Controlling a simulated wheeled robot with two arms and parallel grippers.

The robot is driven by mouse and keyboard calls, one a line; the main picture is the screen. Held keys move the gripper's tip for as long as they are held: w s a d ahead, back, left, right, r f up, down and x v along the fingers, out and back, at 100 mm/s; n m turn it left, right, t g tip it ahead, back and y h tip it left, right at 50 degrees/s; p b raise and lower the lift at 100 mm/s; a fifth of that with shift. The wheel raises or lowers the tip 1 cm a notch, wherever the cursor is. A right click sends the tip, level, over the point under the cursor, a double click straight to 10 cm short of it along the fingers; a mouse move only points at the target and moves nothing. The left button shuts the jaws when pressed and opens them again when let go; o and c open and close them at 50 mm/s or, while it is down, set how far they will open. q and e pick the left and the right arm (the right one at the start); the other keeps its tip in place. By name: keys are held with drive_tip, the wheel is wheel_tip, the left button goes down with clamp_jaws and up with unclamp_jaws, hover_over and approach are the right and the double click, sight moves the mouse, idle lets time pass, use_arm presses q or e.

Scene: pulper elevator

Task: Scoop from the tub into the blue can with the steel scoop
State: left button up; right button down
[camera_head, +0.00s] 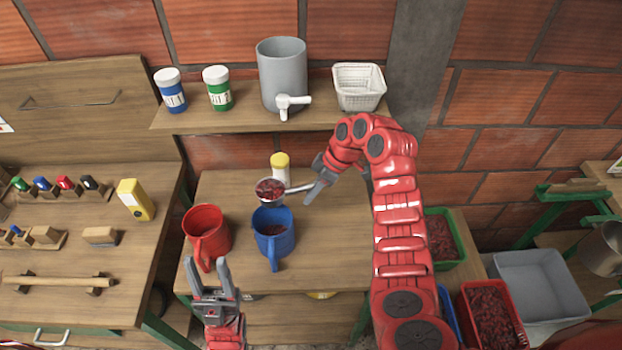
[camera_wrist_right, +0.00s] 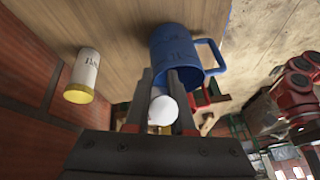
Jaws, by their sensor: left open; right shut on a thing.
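My right gripper (camera_head: 318,190) is shut on the handle of the steel scoop (camera_head: 298,188). The scoop's bowl holds dark red fruit (camera_head: 270,189) and is above the back rim of the blue can (camera_head: 274,238), roughly level. The blue can stands upright on the wooden table; its inside shows no visible fruit. The can also shows in the right wrist view (camera_wrist_right: 172,48), beyond the fingers. A green tub (camera_head: 455,262) and a red tub (camera_head: 514,318), both with red fruit, stand at the right; I cannot tell which is the task's tub. My left gripper (camera_head: 214,270) is open and empty.
A red can (camera_head: 206,232) stands left of the blue can, close to my left gripper. A white jar with a yellow cap (camera_head: 281,168) stands behind the scoop. The shelf (camera_head: 240,118) above holds a grey container (camera_head: 282,75) and a white basket (camera_head: 358,88). Free table lies right of the blue can.

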drive_tip(key=s+n+t+y+b, duration=0.1)
drive_tip(key=n+t+y+b, duration=0.1)
drive_tip(key=t+b, duration=0.4)
drive_tip(key=s+r+n+t+y+b, duration=0.1)
drive_tip(key=n+t+b, duration=0.2)
drive_tip(key=t+b, duration=0.4)
drive_tip(key=s+n+t+y+b, duration=0.2)
drive_tip(key=t+b, duration=0.5)
drive_tip(key=b, duration=0.5)
drive_tip(key=shift+r+n+y, duration=0.3)
drive_tip(key=shift+r+n, duration=0.1)
drive_tip(key=shift+n, duration=0.4)
idle(1.2)
